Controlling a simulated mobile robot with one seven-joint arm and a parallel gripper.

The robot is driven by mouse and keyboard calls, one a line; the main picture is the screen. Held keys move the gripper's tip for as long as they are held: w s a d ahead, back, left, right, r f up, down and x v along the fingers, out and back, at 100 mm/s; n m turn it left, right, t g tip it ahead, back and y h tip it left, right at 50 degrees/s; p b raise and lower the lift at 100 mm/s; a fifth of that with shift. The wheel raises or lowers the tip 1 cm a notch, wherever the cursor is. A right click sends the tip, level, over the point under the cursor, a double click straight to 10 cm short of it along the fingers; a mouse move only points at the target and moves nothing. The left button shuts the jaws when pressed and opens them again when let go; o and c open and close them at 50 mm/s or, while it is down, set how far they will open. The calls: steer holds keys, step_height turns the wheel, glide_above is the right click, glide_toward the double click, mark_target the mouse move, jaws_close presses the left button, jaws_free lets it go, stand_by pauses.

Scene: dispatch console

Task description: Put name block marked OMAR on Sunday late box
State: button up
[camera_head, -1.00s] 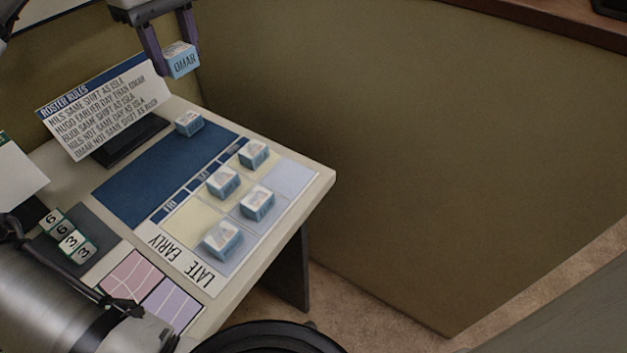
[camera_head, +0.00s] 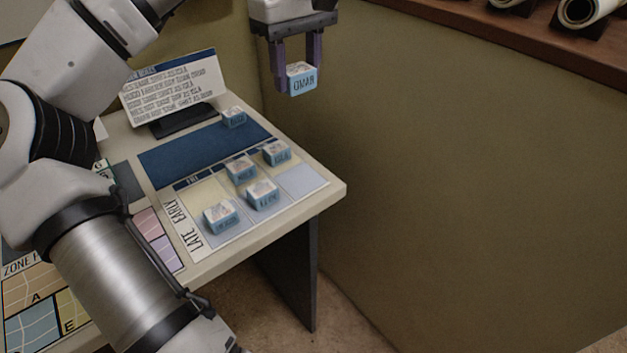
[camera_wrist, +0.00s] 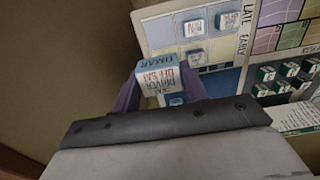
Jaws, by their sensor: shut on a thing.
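The OMAR name block (camera_head: 301,81), light blue with a white top, is held between the fingers of my gripper (camera_head: 299,70). It hangs in the air beyond the far right of the roster board, touching nothing else. In the wrist view the block (camera_wrist: 157,77) sits between the fingertips, with OMAR readable on one face. The Sunday late box (camera_head: 303,181) is the bare pale-blue cell at the right end of the near row. It also shows in the wrist view (camera_wrist: 159,32), bare, beyond the held block.
Blocks stand on Friday late (camera_head: 222,217), Saturday late (camera_head: 262,195), Saturday early (camera_head: 241,169) and Sunday early (camera_head: 276,153). Another block (camera_head: 234,117) stands at the back. A roster rules sign (camera_head: 175,87) stands behind. My arm covers the console's left side.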

mark_target(300, 180)
step_height(300, 180, down, 19)
steer(key=shift+a+f, duration=0.1)
steer(key=shift+f, duration=0.1)
stand_by(0.3)
steer(key=shift+f, duration=0.2)
steer(key=o, duration=1)
step_height(300, 180, up, 12)
steer(key=shift+r, duration=0.2)
